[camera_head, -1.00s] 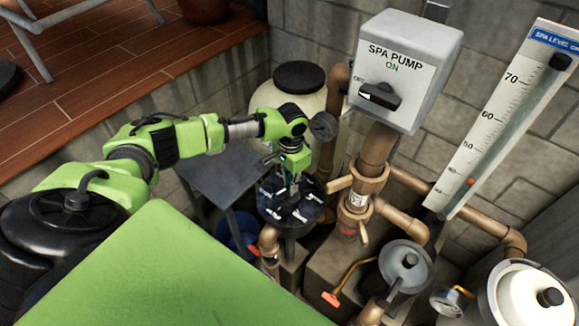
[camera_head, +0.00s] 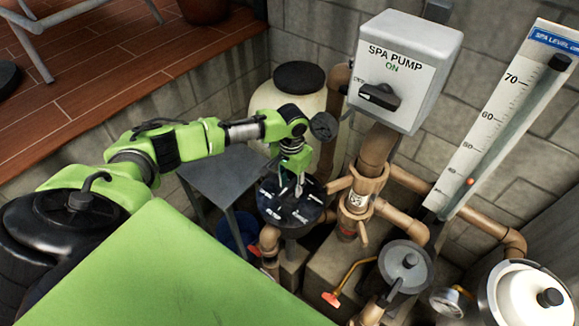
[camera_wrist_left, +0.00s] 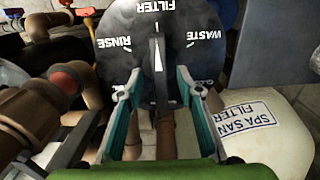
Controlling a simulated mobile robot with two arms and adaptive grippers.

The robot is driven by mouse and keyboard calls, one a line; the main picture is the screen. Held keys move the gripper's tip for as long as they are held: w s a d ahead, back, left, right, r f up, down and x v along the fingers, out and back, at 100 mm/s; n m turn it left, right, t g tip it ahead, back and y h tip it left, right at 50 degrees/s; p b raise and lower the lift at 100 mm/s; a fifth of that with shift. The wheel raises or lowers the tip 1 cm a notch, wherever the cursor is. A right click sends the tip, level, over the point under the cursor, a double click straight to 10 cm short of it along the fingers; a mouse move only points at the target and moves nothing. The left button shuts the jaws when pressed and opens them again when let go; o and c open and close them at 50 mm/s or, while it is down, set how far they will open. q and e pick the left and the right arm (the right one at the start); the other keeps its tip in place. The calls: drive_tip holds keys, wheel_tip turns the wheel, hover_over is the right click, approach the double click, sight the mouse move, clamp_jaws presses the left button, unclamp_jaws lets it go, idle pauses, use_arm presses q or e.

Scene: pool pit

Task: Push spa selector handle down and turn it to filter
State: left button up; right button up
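The spa selector (camera_head: 275,208) is a round black disc with white labels in the lower middle of the head view. In the left wrist view, the selector face (camera_wrist_left: 115,25) shows FILTER at the top, RINSE at left and WASTE at right. Its dark handle (camera_wrist_left: 157,62) carries a white mark and points up toward FILTER. My left gripper (camera_head: 298,190) is over the right part of the disc. In the wrist view its teal fingers (camera_wrist_left: 160,85) are apart, one on each side of the handle's lower end. Contact cannot be told. My right gripper is not in view.
The SPA PUMP box (camera_head: 405,75) stands above brown pipes (camera_head: 360,195) right of the selector. A grey table (camera_head: 215,178) stands left of it, a cream tank (camera_head: 292,95) behind. A lidded grey pot (camera_head: 405,265) and a level gauge (camera_head: 500,110) are farther right.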

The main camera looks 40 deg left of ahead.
use_arm(q)
drive_tip(key=shift+r, duration=0.1)
wheel_tip(320, 180, up, 7)
drive_tip(key=shift+f, duration=0.1)
idle(0.3)
idle(0.4)
